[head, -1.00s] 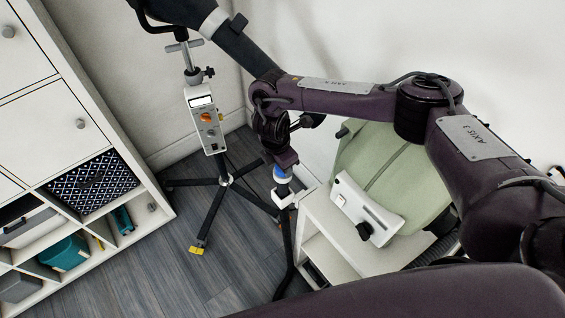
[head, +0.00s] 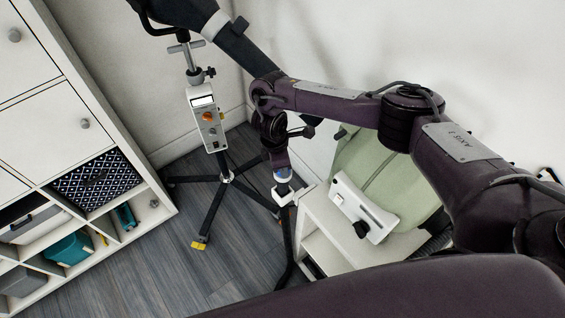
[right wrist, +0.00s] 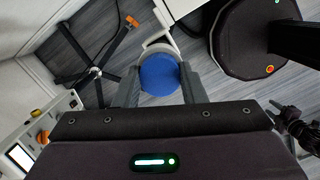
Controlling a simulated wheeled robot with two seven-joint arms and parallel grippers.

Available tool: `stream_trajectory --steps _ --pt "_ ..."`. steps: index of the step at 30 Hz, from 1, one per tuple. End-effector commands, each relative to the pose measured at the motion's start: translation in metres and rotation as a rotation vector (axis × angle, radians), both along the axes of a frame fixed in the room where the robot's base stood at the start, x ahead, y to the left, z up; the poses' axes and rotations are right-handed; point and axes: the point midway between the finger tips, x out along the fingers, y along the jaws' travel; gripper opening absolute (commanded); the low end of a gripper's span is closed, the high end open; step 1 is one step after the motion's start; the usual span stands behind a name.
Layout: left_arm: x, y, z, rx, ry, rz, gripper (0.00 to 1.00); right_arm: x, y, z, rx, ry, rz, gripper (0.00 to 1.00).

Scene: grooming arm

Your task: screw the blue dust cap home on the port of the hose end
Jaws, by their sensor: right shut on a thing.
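The blue dust cap (right wrist: 158,75) is between the two fingers of my right gripper (right wrist: 159,88) in the right wrist view, and the gripper is shut on it. In the head view a sliver of the cap (head: 284,172) shows under the fingers of my right gripper (head: 283,168). The white hose end (head: 283,191) is directly below the cap, at the top of a dark upright. Its pale rim (right wrist: 157,40) shows beyond the cap in the right wrist view. The port itself is hidden by the cap, and I cannot tell how far the cap is seated.
White shelving (head: 55,85) lines the left. Grey floor (head: 165,265) is open between.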

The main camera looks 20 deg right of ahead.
Motion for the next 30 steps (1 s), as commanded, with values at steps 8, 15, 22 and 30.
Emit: stream_trajectory --steps 8,15,22,30 --pt "0.0 0.0 0.02 0.0 0.0 0.0 0.36 -0.002 0.0 0.001 0.0 0.006 -0.238 0.13" --pt "0.0 0.0 0.025 0.0 0.0 0.0 0.36 -0.001 0.0 -0.001 -0.001 0.004 -0.37 0.13" --pt "0.0 0.0 0.025 0.0 0.0 0.0 0.36 -0.001 0.0 -0.002 -0.001 0.002 -0.373 0.13" --pt "0.0 0.0 0.038 0.0 0.0 0.0 0.36 -0.002 0.0 0.001 0.0 0.005 -0.526 0.13"
